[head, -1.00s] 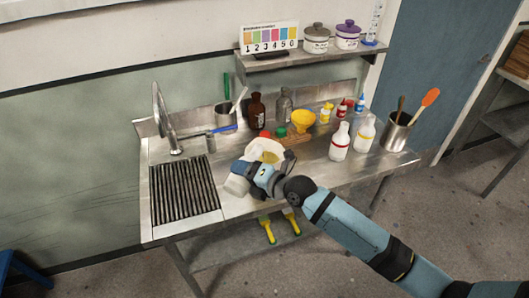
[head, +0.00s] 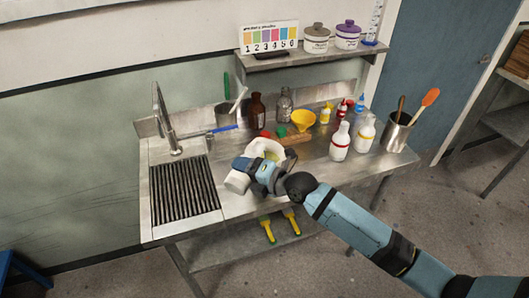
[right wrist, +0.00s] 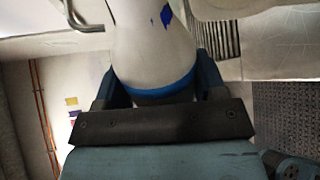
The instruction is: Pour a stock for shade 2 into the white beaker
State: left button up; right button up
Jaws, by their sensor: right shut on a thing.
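My right gripper (head: 256,174) is shut on a white bottle (head: 237,182), which is tilted well over beside the beaker. In the right wrist view the same bottle (right wrist: 155,45) shows a blue band and a blue mark between my fingers. The white beaker (head: 266,145) is just behind my gripper, partly hidden by it, with something yellowish at its opening. I cannot tell whether any liquid is flowing. The shade card (head: 270,37) with numbered colour squares stands on the shelf. My left gripper is not in view.
White bottles with a red band (head: 340,142) and a yellow band (head: 364,134) stand at the right. Behind are a yellow funnel (head: 303,121), a brown bottle (head: 257,111) and a clear bottle (head: 285,104). A steel pot (head: 396,135) holds utensils. The sink grate (head: 185,190) is at left.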

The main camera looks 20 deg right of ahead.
jog(key=shift+w+d+r+m, duration=0.2)
jog(key=shift+w+r+m, duration=0.05)
jog(key=shift+r+m, duration=0.05)
dwell(1.4)
